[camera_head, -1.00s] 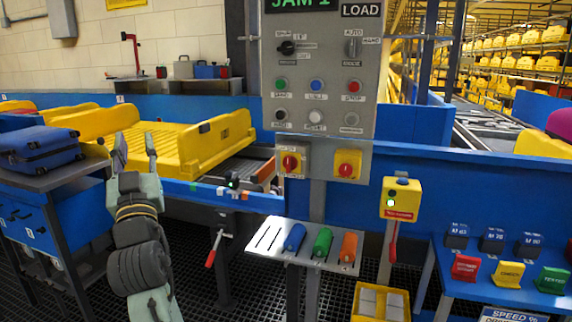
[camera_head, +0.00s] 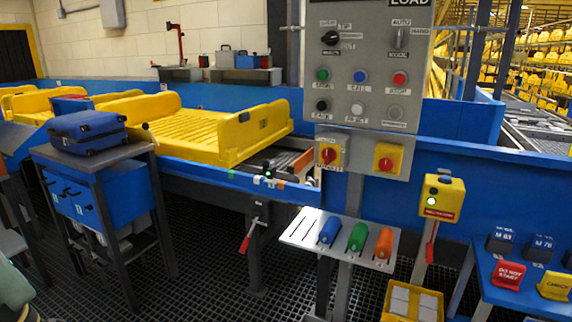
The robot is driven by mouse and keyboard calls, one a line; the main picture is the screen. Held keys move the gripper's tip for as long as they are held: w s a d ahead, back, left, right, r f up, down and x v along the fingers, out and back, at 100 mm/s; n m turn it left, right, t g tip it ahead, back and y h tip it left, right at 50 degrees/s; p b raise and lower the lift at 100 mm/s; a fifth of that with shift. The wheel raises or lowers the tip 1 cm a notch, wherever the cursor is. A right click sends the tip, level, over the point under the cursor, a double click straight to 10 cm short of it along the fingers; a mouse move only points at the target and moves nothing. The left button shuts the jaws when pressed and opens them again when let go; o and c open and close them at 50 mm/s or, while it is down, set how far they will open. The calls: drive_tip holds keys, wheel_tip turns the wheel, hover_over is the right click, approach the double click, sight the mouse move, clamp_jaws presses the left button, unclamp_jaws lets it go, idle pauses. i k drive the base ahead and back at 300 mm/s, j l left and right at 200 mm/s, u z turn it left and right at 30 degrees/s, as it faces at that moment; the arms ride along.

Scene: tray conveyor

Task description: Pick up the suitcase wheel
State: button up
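A blue suitcase (camera_head: 88,132) lies flat on a dark-topped stand (camera_head: 132,152) at the left. I cannot clearly make out a suitcase wheel. A small dark piece (camera_head: 145,126) shows at the near left end of the yellow tray (camera_head: 250,146), too small to identify. A black device with a green light (camera_head: 268,168) sits on the conveyor's blue edge. My gripper is out of view; only a pale part of my arm shows at the lower left edge.
A grey control panel (camera_head: 340,62) stands in the middle. Below it, a slotted shelf (camera_head: 304,226) holds blue, green and orange handles. A yellow box with a red lever (camera_head: 443,197) and a blue sign table (camera_head: 490,268) stand right. Dark grating floor (camera_head: 215,265) is open between stand and shelf.

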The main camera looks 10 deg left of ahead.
sight(266, 163)
drive_tip(key=i+j, duration=0.25)
drive_tip(key=j, duration=0.15)
drive_tip(key=i+j+z, duration=0.1)
drive_tip(key=i+j, duration=0.45)
drive_tip(key=j, duration=0.2)
drive_tip(key=i+j, duration=0.25)
drive_tip(key=j, duration=0.15)
drive_tip(key=i+j+z, duration=0.1)
drive_tip(key=i+j, duration=0.2)
drive_tip(key=j, duration=0.15)
drive_tip(key=i+j, duration=0.25)
drive_tip(key=j, duration=0.15)
drive_tip(key=i+l, duration=0.2)
drive_tip(key=l, duration=0.2)
drive_tip(key=i+l, duration=0.15)
drive_tip(key=l, duration=0.25)
drive_tip(key=i+l, duration=0.2)
drive_tip(key=l, duration=0.2)
